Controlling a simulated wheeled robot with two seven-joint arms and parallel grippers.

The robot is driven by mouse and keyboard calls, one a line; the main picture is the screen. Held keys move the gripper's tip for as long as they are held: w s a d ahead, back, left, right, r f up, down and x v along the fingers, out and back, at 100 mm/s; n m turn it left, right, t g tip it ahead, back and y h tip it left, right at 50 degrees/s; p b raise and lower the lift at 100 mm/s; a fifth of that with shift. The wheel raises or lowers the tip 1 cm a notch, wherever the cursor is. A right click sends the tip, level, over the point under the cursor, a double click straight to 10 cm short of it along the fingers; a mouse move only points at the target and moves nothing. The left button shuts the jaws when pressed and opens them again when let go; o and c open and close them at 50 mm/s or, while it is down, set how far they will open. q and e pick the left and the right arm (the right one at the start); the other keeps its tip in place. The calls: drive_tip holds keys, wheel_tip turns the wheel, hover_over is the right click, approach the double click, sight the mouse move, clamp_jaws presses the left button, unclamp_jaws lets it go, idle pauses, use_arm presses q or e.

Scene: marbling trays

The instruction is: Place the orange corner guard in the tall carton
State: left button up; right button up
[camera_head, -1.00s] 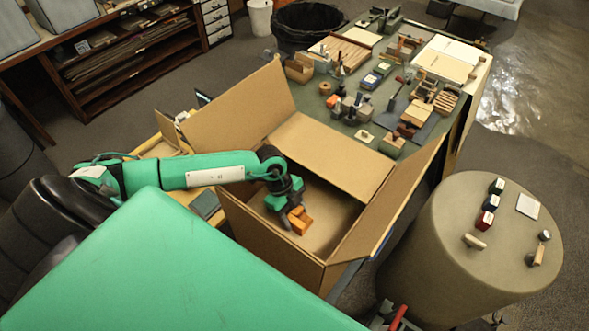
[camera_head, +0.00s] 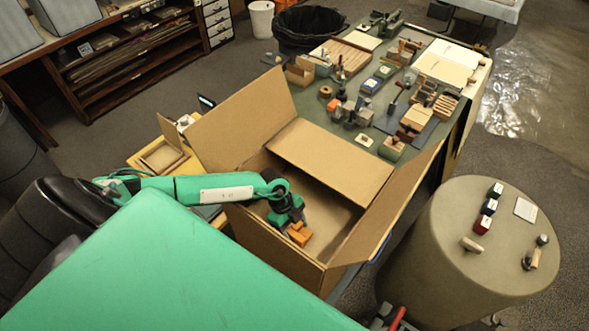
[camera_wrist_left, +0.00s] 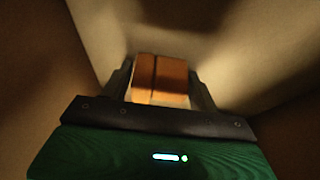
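The tall carton (camera_head: 262,240) stands open in the middle of the head view, its flaps spread outward. My left gripper (camera_head: 296,226) reaches over its near left wall and points down into its opening. It is shut on the orange corner guard (camera_head: 300,235), which is inside the carton's outline near the front wall. In the left wrist view the corner guard (camera_wrist_left: 160,80) sits between the two fingers, with the brown carton walls around it. Whether the guard touches the carton floor cannot be told. My right gripper is not in view.
Behind the carton is a green-topped workbench (camera_head: 385,70) crowded with tools and blocks. A round drum-like stand (camera_head: 440,240) with small items stands to the right. A black bin (camera_head: 305,30) is at the back. Yellow trays (camera_head: 150,160) lie left of the carton.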

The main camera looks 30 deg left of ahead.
use_arm(q)
drive_tip(key=shift+o, duration=1.1)
drive_tip(key=shift+r, duration=0.1)
drive_tip(key=shift+r, duration=0.15)
drive_tip(key=b+v, duration=0.4)
drive_tip(key=v, duration=0.7)
drive_tip(key=shift+a+r, duration=0.25)
drive_tip(key=shift+r, duration=0.1)
drive_tip(key=shift+d, duration=0.1)
